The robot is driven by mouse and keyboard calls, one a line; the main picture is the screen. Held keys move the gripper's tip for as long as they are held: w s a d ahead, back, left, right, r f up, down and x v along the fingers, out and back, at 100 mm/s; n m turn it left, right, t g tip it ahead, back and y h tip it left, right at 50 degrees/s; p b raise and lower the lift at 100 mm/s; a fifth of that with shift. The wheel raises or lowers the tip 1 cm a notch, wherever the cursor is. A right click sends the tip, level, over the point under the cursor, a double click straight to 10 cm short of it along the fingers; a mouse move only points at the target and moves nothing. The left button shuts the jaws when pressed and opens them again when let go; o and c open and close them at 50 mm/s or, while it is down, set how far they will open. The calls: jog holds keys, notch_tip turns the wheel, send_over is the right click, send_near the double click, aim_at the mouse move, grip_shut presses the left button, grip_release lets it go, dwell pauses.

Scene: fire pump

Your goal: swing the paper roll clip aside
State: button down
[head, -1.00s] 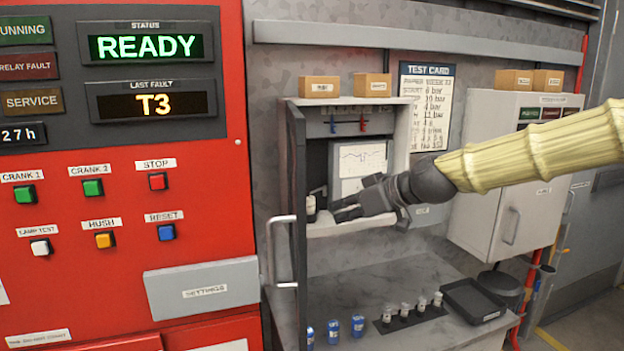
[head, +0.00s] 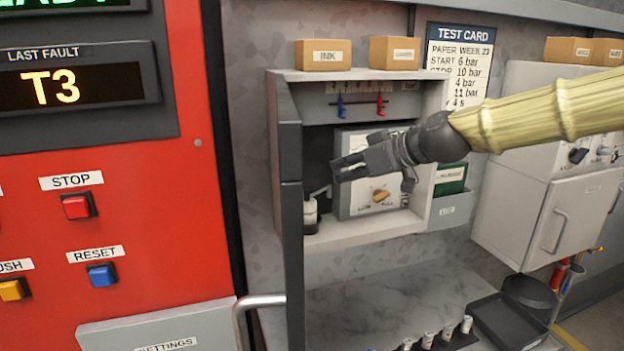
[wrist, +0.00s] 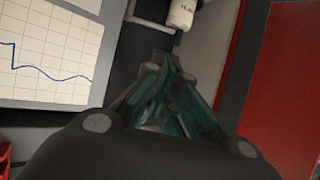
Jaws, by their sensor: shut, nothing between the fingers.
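The paper roll (head: 310,216) is a small white cylinder with a dark top, upright at the left inside the open cabinet. In the wrist view, its labelled white side (wrist: 182,12) shows at the top edge. A thin grey bent bar, which looks like the clip (wrist: 150,21), runs beside it in the wrist view; it also shows near the roll's top in the head view (head: 319,191). My gripper (head: 338,169) is shut and empty, above and right of the roll in the head picture. Its fingertips (wrist: 165,62) point toward the roll and appear apart from it.
The chart recorder (head: 360,205) stands right of the roll, partly behind my gripper. The cabinet's open door (head: 291,220) stands close on the left. Small blue and red levers (head: 380,103) hang above. The counter (head: 375,285) below has clear room.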

jog(key=p+x, duration=0.2)
jog(key=x, duration=0.7)
jog(key=shift+w+f, duration=0.1)
jog(key=shift+w, duration=0.05)
jog(key=shift+w+a+f+p, duration=0.3)
jog(key=shift+w+f, duration=0.05)
jog(key=shift+s+r, duration=0.1)
jog(key=shift+d, duration=0.1)
